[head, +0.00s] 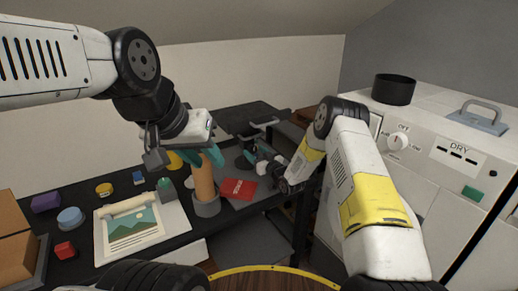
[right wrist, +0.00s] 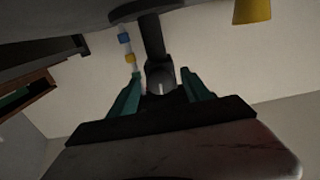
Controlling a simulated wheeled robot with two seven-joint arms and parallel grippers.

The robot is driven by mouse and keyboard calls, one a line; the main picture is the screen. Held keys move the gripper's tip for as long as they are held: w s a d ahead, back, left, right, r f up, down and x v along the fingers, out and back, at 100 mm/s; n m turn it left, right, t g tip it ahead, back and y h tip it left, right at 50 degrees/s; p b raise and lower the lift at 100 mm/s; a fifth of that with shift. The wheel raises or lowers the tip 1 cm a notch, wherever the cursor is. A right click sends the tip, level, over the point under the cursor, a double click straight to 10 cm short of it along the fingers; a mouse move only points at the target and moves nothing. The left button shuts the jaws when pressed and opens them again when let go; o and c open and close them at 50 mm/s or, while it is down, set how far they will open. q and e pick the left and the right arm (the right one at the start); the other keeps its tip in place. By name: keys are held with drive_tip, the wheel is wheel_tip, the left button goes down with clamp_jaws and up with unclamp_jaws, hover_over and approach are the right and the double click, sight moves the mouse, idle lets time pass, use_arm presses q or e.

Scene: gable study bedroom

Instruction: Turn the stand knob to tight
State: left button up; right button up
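The stand shows in the head view as a dark, flat-topped piece (head: 252,117) at the back of the desk. In the right wrist view its dark post (right wrist: 152,38) comes down to a round dark knob (right wrist: 160,77) with a pale upright mark. My right gripper (right wrist: 162,84) has its teal fingers on either side of the knob, with gaps showing; I cannot tell how deep the knob sits between them. In the head view my right gripper (head: 250,157) is beside the stand, partly hidden. My left gripper (head: 201,157) is at the top of an orange-brown cylinder (head: 204,183); contact is unclear.
The cylinder stands in a grey ring (head: 207,208) on the dark desk. A red packet (head: 238,189) lies near my right gripper. A picture sheet (head: 133,228) and several small items lie at left. A white machine (head: 440,150) with a dial stands at right.

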clamp_jaws()
